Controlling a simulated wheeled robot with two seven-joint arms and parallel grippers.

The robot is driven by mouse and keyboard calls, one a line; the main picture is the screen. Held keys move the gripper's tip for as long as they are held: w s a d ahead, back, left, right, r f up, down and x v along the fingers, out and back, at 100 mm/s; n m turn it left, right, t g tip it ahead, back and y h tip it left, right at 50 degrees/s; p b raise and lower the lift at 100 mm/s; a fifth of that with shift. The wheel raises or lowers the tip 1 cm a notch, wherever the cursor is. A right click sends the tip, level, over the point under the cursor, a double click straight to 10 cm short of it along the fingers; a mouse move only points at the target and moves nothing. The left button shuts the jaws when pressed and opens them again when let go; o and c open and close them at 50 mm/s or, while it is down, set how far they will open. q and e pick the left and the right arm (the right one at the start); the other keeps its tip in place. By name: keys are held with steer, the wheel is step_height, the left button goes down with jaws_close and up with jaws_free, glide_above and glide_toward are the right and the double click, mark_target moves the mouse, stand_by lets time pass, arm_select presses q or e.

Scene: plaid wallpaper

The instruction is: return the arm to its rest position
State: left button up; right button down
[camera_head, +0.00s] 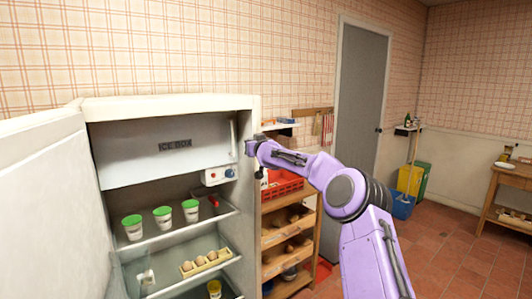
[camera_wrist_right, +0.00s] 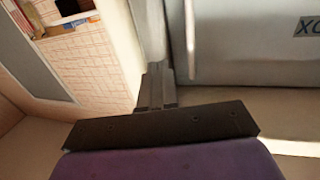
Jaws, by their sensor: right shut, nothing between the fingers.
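My right arm (camera_head: 347,190) is purple and reaches in from the lower right in the head view. Its gripper (camera_head: 250,148) is at the right front edge of the open fridge (camera_head: 170,103), at the height of the ice box (camera_head: 165,155). In the wrist view the gripper (camera_wrist_right: 156,84) shows its fingers together with nothing between them, in front of the pale fridge side and ice box front. I cannot tell whether it touches the fridge. My left gripper is not in view.
The fridge door (camera_head: 50,210) stands open at the left. Green-lidded cups (camera_head: 163,217) and an egg tray (camera_head: 206,263) are on the shelves. A wooden rack (camera_head: 290,242) with a red crate (camera_head: 284,184) stands close behind my arm. Tiled floor (camera_head: 440,262) is clear at right.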

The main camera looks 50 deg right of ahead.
steer(key=s+b, duration=0.2)
steer(key=s, duration=0.4)
steer(key=shift+a+r, duration=0.1)
